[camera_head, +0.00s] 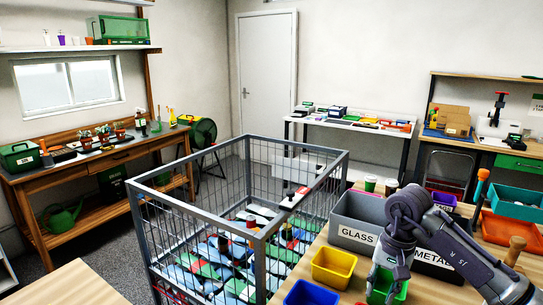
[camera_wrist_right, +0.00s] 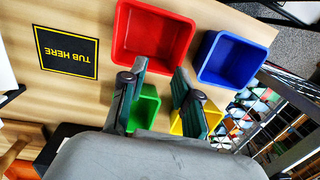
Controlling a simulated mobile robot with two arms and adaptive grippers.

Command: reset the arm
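My right arm comes in from the lower right in the head view, with its right gripper (camera_head: 388,276) pointing down at the small green bin (camera_head: 386,287). In the right wrist view the two fingers of this gripper (camera_wrist_right: 159,72) stand apart with nothing held between them. The green bin (camera_wrist_right: 146,108) shows beyond and between the fingers there; I cannot tell whether they touch it. My left arm and left gripper are in neither view.
A grey divided tub (camera_head: 352,237) labelled GLASS and METAL stands close behind the arm. Yellow (camera_head: 333,267), blue (camera_head: 308,294) and red (camera_wrist_right: 153,37) bins sit nearby. A wire cage (camera_head: 205,207) of mixed items stands left. A black TUB HERE mat (camera_wrist_right: 67,52) lies bare.

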